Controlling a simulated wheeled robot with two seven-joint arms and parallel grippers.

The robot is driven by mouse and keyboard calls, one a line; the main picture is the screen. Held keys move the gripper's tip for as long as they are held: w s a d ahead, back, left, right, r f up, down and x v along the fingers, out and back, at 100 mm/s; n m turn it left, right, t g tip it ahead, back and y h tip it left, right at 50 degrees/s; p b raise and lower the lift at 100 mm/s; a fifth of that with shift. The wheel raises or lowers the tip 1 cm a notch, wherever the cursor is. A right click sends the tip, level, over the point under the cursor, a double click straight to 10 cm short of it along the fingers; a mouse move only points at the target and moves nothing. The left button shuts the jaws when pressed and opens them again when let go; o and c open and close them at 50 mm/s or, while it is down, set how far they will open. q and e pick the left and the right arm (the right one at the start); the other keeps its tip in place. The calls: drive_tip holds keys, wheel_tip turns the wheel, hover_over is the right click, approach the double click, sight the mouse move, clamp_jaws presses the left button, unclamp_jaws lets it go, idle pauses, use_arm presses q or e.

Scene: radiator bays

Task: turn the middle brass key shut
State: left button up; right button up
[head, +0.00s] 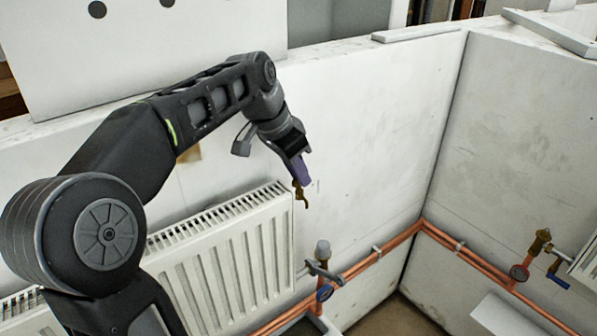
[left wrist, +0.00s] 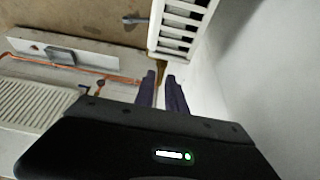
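A small brass key (head: 301,196) shows just past the top right corner of the middle white radiator (head: 230,262). My left gripper (head: 301,176), with purple fingers, points down at it from above. In the left wrist view the two fingers (left wrist: 161,78) stand apart with a gap, and the brass key (left wrist: 162,70) shows at or just beyond their tips. I cannot tell whether either finger touches it. My right gripper is in neither view.
Another brass valve (head: 540,241) is at the far right. A white wall (head: 385,120) stands close behind the gripper.

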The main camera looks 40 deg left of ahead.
use_arm(q)
drive_tip(key=v, duration=0.8)
drive_tip(key=shift+f, duration=0.1)
idle(0.5)
